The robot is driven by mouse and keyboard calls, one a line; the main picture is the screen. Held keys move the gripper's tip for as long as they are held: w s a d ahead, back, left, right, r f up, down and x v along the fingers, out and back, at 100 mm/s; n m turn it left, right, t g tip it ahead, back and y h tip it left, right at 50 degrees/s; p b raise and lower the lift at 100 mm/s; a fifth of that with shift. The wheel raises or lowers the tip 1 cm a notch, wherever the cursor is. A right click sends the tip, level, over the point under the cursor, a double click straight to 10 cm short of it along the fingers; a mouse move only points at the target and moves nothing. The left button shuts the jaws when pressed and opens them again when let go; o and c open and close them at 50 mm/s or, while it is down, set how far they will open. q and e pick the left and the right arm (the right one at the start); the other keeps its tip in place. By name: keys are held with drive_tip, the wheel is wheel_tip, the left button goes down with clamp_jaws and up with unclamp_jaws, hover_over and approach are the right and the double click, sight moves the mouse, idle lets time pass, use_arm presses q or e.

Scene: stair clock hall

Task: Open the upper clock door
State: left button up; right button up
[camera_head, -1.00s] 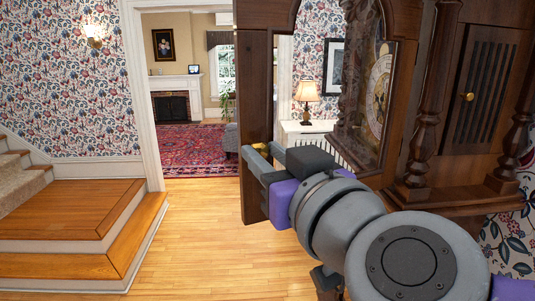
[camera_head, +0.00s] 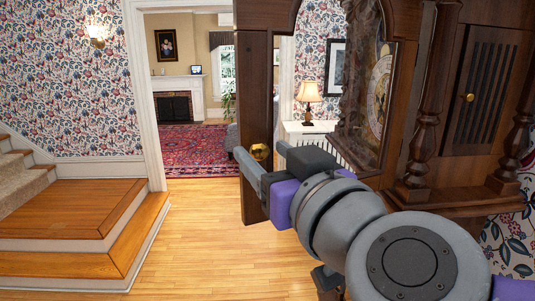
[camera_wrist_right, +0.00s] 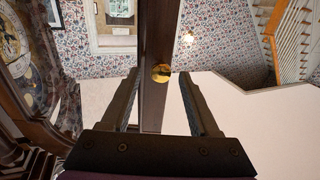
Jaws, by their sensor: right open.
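The upper clock door (camera_head: 255,90) is a dark wooden frame with an arched top. It stands swung out from the tall clock case, with the clock dial (camera_head: 378,95) exposed to its right. Its brass knob (camera_head: 260,151) sits on the door's outer stile. My right gripper (camera_head: 262,160) is open at the knob. In the right wrist view, the knob (camera_wrist_right: 161,73) shows between the spread fingertips (camera_wrist_right: 158,76), with gaps on both sides. The door stile (camera_wrist_right: 156,40) runs upright behind it. My left gripper is not in view.
Wooden stair steps (camera_head: 75,210) are at the left. The wooden floor (camera_head: 205,235) between the steps and the clock is clear. A lamp (camera_head: 308,95) stands beyond the door.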

drive_tip(key=shift+s, duration=0.1)
drive_tip(key=v, duration=1)
drive_tip(key=shift+s, duration=0.25)
drive_tip(key=shift+d, duration=0.15)
